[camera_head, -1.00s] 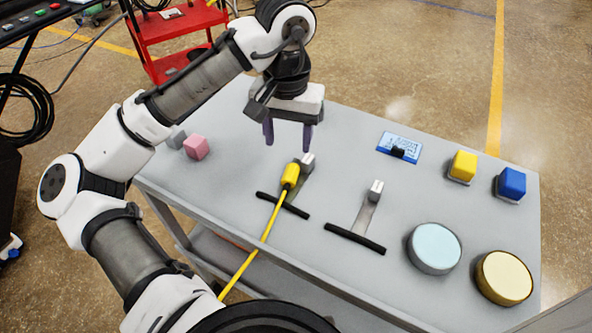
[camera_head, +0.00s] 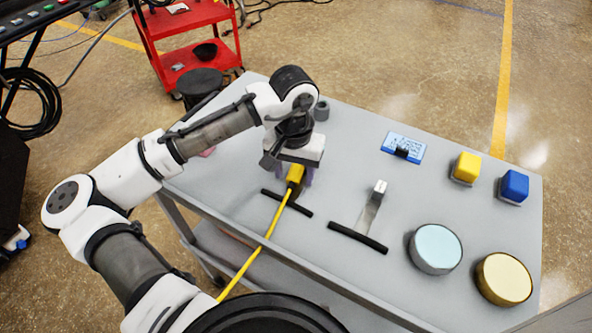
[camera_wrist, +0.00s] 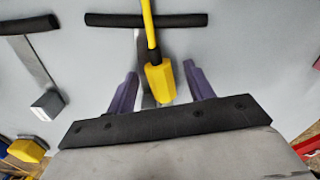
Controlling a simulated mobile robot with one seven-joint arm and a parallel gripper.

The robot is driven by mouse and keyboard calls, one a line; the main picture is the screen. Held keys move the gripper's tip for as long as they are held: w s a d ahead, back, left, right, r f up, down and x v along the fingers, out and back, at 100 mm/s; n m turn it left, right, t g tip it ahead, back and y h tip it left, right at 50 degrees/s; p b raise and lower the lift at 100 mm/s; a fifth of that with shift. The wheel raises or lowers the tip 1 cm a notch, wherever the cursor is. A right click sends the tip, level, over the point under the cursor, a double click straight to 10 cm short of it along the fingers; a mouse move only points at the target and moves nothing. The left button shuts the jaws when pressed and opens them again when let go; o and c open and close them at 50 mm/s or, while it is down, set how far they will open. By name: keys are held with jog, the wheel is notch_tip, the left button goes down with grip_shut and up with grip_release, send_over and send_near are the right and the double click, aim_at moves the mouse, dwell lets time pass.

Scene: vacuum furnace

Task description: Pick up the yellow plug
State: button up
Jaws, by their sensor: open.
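The yellow plug (camera_head: 295,174) with its yellow cable lies at a metal bracket on the grey table, in the head view. Its cable runs toward the front edge and over it. In the wrist view the plug (camera_wrist: 160,82) lies between the two purple fingers of my gripper (camera_wrist: 158,85), with a gap on both sides. My gripper (camera_head: 294,178) is open, low over the plug and pointing down. The bracket under the plug is mostly hidden by the plug and my gripper.
A second metal bracket (camera_head: 371,207) with a black bar (camera_head: 357,238) stands right of the plug. Farther right are a blue box (camera_head: 403,147), yellow (camera_head: 466,168) and blue (camera_head: 514,186) cubes, and two round discs. A grey ring-like part (camera_head: 321,110) sits behind my gripper.

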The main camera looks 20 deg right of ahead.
jog(key=c, duration=1.1)
jog(key=shift+c, duration=0.2)
jog(key=shift+r, duration=0.15)
grip_shut()
